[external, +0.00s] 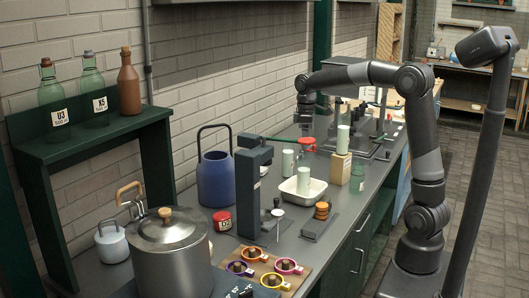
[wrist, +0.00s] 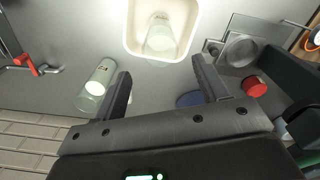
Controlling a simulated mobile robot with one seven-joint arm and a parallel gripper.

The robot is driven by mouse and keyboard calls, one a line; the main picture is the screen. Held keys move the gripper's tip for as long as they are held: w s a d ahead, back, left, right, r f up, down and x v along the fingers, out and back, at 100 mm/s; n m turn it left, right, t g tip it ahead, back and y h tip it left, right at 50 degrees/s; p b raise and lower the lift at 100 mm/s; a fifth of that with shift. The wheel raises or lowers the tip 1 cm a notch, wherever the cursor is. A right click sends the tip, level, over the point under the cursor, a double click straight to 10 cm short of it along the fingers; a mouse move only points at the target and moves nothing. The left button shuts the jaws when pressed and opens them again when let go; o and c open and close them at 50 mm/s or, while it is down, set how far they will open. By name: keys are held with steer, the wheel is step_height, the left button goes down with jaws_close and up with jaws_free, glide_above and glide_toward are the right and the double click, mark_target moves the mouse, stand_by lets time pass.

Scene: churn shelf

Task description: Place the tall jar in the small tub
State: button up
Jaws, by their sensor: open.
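A small white tub (external: 290,188) stands on the grey counter, and a pale green jar (external: 304,180) stands in it. In the wrist view, the tub (wrist: 132,40) is at the top centre with that translucent jar (wrist: 160,38) inside. Another pale green jar (external: 288,160) stands outside the tub; it seems to be the one left of my fingers in the wrist view (wrist: 97,85). A third pale green jar (external: 343,138) stands on a wooden block. I cannot tell which is the tall one. My gripper (external: 306,114) is open and empty above the counter, with fingers apart in the wrist view (wrist: 160,66).
A large steel pot (external: 172,255) fills the near end.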

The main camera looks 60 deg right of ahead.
steer(key=s+a+r+m+t, duration=0.2)
steer(key=s+a+r, duration=0.2)
steer(key=s+a, duration=0.55)
steer(key=s+a+f+m+t, duration=0.1)
steer(key=s+f, duration=0.1)
steer(key=s, duration=0.5)
steer(key=s+a+f+m+t, duration=0.1)
steer(key=s+a+f+t, duration=0.1)
steer(key=s, duration=0.6)
steer(key=shift+s+f+m+t, duration=0.3)
steer(key=shift+f, duration=0.15)
